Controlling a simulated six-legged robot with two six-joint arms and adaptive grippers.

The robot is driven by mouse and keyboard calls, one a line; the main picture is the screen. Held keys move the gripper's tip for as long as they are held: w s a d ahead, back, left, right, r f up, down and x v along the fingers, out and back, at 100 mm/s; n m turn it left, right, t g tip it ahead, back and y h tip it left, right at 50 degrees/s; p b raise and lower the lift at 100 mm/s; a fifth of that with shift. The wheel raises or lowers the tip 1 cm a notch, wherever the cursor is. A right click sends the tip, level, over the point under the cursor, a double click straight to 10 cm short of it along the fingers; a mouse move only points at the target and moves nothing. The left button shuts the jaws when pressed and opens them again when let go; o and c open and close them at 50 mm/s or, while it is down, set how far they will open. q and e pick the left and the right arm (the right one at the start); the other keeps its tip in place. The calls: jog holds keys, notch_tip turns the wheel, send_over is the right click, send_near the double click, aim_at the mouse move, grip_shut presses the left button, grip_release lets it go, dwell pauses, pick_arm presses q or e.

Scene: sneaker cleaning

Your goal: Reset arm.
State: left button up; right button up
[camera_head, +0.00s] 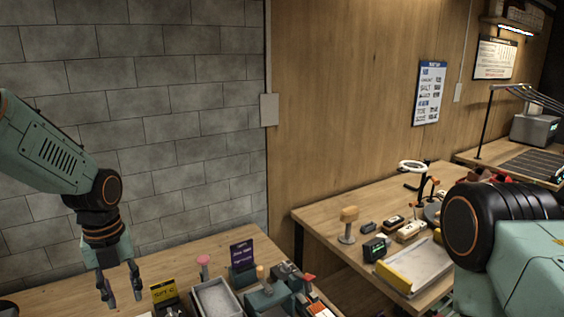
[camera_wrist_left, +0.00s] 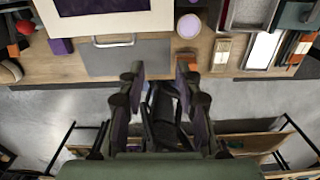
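My left arm (camera_head: 45,150) comes in from the left in the head view, in front of the grey block wall, and bends down at a dark joint. My left gripper (camera_head: 121,292) hangs down at the left end of the near wooden table (camera_head: 58,300). Its two fingers are apart with nothing between them. The left wrist view also shows this gripper (camera_wrist_left: 160,78) open and empty, with the table edge and floor beyond it. My right arm (camera_head: 520,255) fills the lower right of the head view. Its gripper does not show.
The near table holds a yellow sign (camera_head: 164,291), a grey tray (camera_head: 216,298), a dark purple sign (camera_head: 242,255) and brushes. A grey panel (camera_wrist_left: 128,57) lies near the table edge.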

pick_arm(q)
jog(key=s+d+f+n, duration=0.3)
jog(key=s+f+n, duration=0.25)
jog(key=f, duration=0.25)
jog(key=s+d+f+n, duration=0.3)
jog(key=s+f+n, duration=0.2)
jog(key=f+n, duration=0.25)
jog(key=s+d+f+n, duration=0.1)
jog(key=s+f+n, duration=0.3)
jog(key=s+n, duration=0.6)
jog(key=s+d+f+n, duration=0.1)
jog(key=s+f+n, duration=0.3)
jog(key=s+n, duration=0.55)
notch_tip(320, 180, down, 22)
jog(key=s+m+b, duration=0.1)
jog(key=m+b, duration=0.1)
jog(key=b, duration=2)
jog(key=shift+s+f, duration=0.25)
jog(key=shift+s, duration=0.15)
pick_arm(e)
notch_tip(320, 180, down, 23)
jog(key=shift+r, duration=0.2)
